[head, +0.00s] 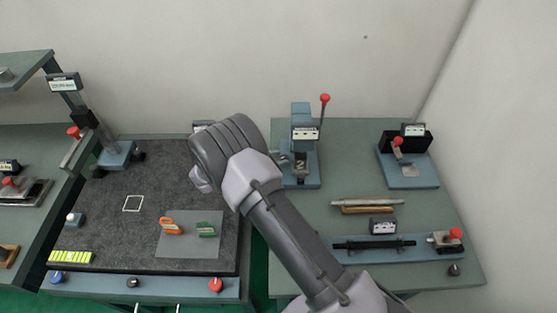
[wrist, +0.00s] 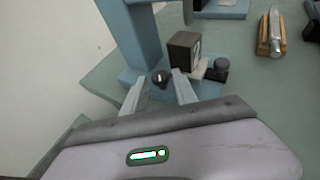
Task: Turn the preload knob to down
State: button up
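A small black knob with a white pointer mark (wrist: 159,80) sits at the foot of a blue column in the wrist view. I take it to be the preload knob; no label on it can be read. Its white mark runs roughly up and down in the picture. My gripper (wrist: 159,75) is open, with one pale fingertip on either side of the knob. I cannot tell whether the fingers touch it. In the head view, my arm's wrist hides most of my gripper beside the blue press (head: 302,170), and the knob cannot be made out there.
A black block (wrist: 184,50) and a short black cylinder (wrist: 222,68) stand right of the knob. The press has a red-balled lever (head: 324,99). Another blue fixture (head: 408,174), a rod on a wooden holder (head: 366,206) and a long black bar (head: 375,244) lie farther right.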

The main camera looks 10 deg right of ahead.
jog(key=shift+w+d+f, duration=0.15)
jog(key=shift+d, duration=0.2)
grip_shut()
jog(key=m+b, duration=0.1)
jog(key=g+b, duration=0.1)
jog(key=shift+w+a+f+m+g+h+b, duration=0.1)
jog(key=shift+w+f+m+g+h+b, duration=0.2)
jog(key=shift+f+m+h+b, duration=0.1)
jog(key=m+g+b, duration=0.2)
jog(key=shift+w+r+g+h, duration=0.15)
jog(key=shift+g+h, duration=0.15)
jog(key=shift+r+m+g+b, duration=0.25)
jog(key=shift+m+g+b, duration=0.25)
jog(key=shift+g, duration=0.1)
